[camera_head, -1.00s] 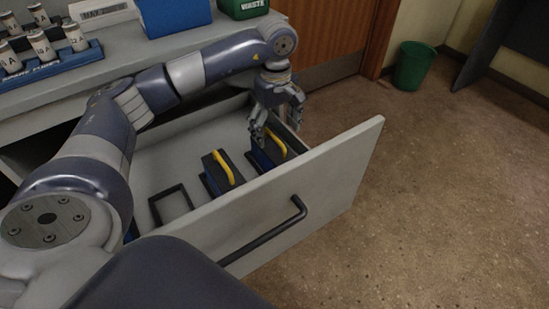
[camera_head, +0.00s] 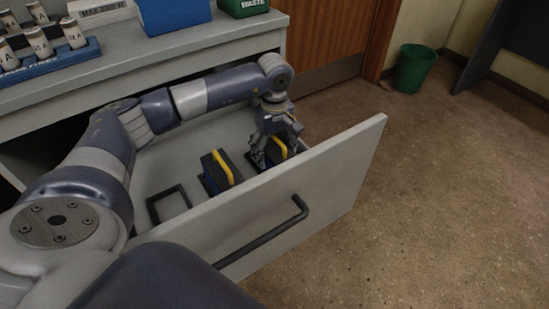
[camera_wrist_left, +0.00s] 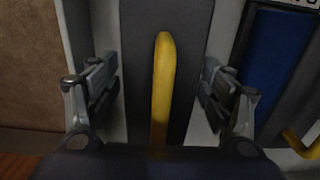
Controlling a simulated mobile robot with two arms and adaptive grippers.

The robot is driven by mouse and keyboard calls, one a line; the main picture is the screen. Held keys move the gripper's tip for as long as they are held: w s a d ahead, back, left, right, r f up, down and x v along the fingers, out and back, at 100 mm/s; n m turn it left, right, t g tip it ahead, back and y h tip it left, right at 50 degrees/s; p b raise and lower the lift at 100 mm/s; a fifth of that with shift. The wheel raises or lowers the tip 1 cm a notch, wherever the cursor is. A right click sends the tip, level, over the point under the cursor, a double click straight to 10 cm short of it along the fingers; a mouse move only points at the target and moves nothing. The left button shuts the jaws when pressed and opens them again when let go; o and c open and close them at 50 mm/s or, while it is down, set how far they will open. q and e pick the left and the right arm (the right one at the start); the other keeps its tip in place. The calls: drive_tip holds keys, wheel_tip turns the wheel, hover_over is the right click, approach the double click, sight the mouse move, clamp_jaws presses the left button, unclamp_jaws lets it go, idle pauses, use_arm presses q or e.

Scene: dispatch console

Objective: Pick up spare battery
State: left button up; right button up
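Two batteries with dark tops, blue sides and yellow handles stand in the open drawer (camera_head: 335,180). My left gripper (camera_head: 272,152) is down in the drawer at the farther battery (camera_head: 280,145), partly hiding it. In the left wrist view, this battery's dark top (camera_wrist_left: 190,40) and yellow handle (camera_wrist_left: 163,85) lie between the fingers of my left gripper (camera_wrist_left: 158,72). The fingers are spread, one on each side, with gaps visible. The other battery (camera_head: 221,172) stands to the left; its blue side (camera_wrist_left: 270,60) shows at the right of the wrist view. My right gripper is out of view.
An empty black frame (camera_head: 169,204) lies on the drawer floor at left. The drawer front has a dark handle (camera_head: 265,235). The counter above holds a blue rack (camera_head: 50,62) of labelled cylinders and a blue box (camera_head: 175,15). A green bin (camera_head: 414,68) stands on the floor.

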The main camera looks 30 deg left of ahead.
use_arm(q)
clamp_jaws()
drive_tip(key=shift+w+r, duration=0.1)
drive_tip(key=shift+r, duration=0.1)
